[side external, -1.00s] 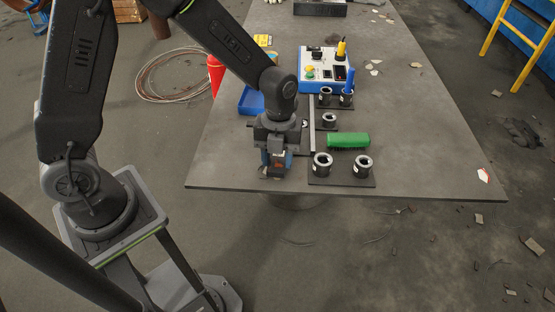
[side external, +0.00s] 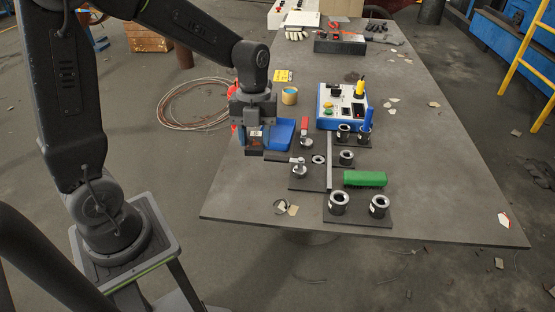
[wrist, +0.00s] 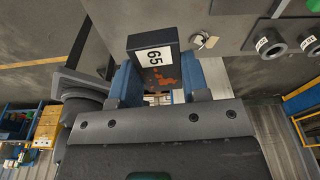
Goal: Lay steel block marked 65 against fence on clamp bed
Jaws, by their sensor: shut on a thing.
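My gripper (side external: 254,148) is shut on the steel block marked 65, held in the air left of the clamp bed. In the wrist view the dark block (wrist: 153,70) sits between the two blue fingers, with a white "65" label and orange-red patches on its face. The clamp bed (side external: 308,184) is a dark plate on the table, with a black-handled clamp (side external: 299,169) and a red-handled clamp (side external: 305,134). The fence (side external: 329,165) is a straight grey bar along the bed's right side. The block is apart from the fence.
A blue tray (side external: 280,133) lies close behind my gripper. Right of the fence are a green block (side external: 365,178) and several black ring holders (side external: 338,203). A blue-and-white control box (side external: 343,105) stands behind them. The table's right side is mostly clear.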

